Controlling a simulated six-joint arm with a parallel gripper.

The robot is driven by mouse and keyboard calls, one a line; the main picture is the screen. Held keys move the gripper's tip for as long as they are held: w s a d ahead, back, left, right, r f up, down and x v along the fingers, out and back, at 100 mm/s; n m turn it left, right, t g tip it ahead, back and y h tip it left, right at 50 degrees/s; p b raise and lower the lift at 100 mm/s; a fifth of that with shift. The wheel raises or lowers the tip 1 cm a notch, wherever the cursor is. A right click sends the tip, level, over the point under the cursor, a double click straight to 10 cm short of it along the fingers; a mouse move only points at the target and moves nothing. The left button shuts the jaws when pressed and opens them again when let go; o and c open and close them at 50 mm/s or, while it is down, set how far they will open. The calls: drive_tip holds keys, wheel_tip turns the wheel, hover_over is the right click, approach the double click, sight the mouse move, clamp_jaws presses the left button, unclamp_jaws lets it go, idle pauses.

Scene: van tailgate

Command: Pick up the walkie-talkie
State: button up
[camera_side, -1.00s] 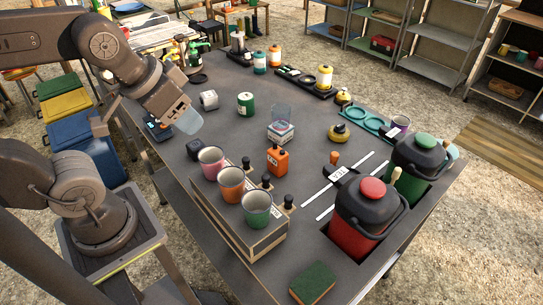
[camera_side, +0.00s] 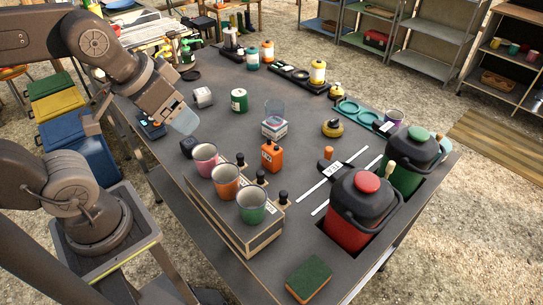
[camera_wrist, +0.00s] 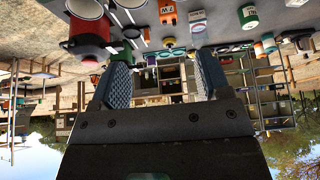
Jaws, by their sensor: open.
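I cannot tell for sure which thing is the walkie-talkie. An upright orange item (camera_side: 271,157) with a dark top and a pale label stands mid-table; it also seems to show upside down in the wrist view (camera_wrist: 167,13). A small dark device with a bluish face (camera_side: 151,126) lies at the table's left edge, partly behind my arm. My gripper (camera_side: 184,120) hangs above the left part of the table, left of the orange item and apart from it. In the wrist view its two blue-padded fingers (camera_wrist: 163,78) are spread with nothing held between them.
A wooden rack (camera_side: 235,228) with several cups stands in front of the orange item. A white box (camera_side: 274,128) stands behind it and a green can (camera_side: 239,100) to its back left. Red (camera_side: 352,215) and green (camera_side: 408,165) lidded containers sit at the right.

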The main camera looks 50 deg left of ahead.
drive_tip(key=shift+w, duration=0.5)
drive_tip(key=m+g+y, duration=0.5)
drive_tip(key=m+g, duration=0.1)
drive_tip(key=m, duration=1.2)
hover_over(274, 147)
drive_tip(key=d, duration=0.4)
wheel_tip(274, 147, down, 12)
drive_tip(key=x, duration=0.5)
drive_tip(key=w+x, duration=0.1)
drive_tip(key=x, duration=0.2)
drive_tip(key=shift+d+f, duration=0.15)
drive_tip(key=shift+d, duration=0.2)
drive_tip(key=shift+h, duration=0.3)
drive_tip(key=shift+s+x, duration=0.2)
drive_tip(key=shift+x, duration=2.6)
drive_tip(key=c, duration=1.1)
drive_tip(key=shift+r, duration=0.2)
